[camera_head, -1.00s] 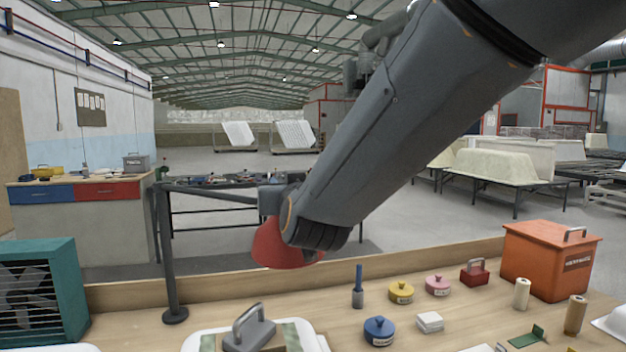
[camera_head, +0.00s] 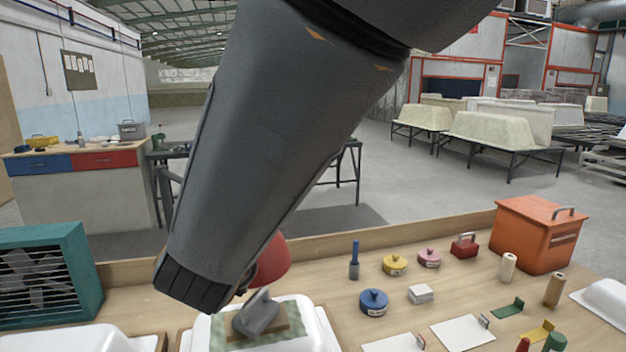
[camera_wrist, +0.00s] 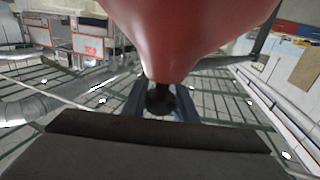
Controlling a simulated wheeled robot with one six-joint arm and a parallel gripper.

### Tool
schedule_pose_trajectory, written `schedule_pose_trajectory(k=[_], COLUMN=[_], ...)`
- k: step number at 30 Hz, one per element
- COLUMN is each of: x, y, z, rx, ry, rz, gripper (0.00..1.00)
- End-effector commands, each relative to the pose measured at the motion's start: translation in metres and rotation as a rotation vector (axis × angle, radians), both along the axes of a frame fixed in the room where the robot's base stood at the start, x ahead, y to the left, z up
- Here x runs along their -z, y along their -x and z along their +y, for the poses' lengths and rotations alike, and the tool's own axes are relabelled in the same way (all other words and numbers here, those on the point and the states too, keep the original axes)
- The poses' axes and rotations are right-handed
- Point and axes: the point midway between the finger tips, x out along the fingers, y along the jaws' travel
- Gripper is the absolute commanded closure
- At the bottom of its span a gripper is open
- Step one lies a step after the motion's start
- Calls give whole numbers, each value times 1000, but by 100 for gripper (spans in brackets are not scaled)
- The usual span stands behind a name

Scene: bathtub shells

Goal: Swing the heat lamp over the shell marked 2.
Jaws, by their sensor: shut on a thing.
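The heat lamp's red shade (camera_head: 270,262) shows past the lower right edge of my arm. It fills the top of the wrist view (camera_wrist: 190,35). My gripper (camera_wrist: 160,100) is shut on a dark stub at the shade's narrow edge; my arm hides the gripper in the head view. A white shell (camera_head: 312,325) stands just below the shade, with a grey handled block on a green patch on it. Another white shell (camera_head: 75,340) is cut off at the lower left, and a third (camera_head: 606,298) at the right edge. No number is readable on any shell.
A teal fan box (camera_head: 45,275) stands at left. An orange box (camera_head: 540,233), blue tin (camera_head: 374,301), yellow tin (camera_head: 395,264), pink tin (camera_head: 429,258) and small red box (camera_head: 465,246) stand on the bench's right. White cards and small tools lie near the front.

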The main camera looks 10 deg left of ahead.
Motion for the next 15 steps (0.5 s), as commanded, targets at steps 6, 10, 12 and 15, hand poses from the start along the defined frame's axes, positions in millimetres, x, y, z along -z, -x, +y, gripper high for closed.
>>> schedule_pose_trajectory(k=[6,10,12,15], x=[-4,-4,-4,-3], y=[0,0,0,0], z=[2,2,2,1], rx=[1,0,0,0], ry=[-6,-6,-7,-5], rz=[-6,-7,-7,-5], gripper=[100,100,68,56])
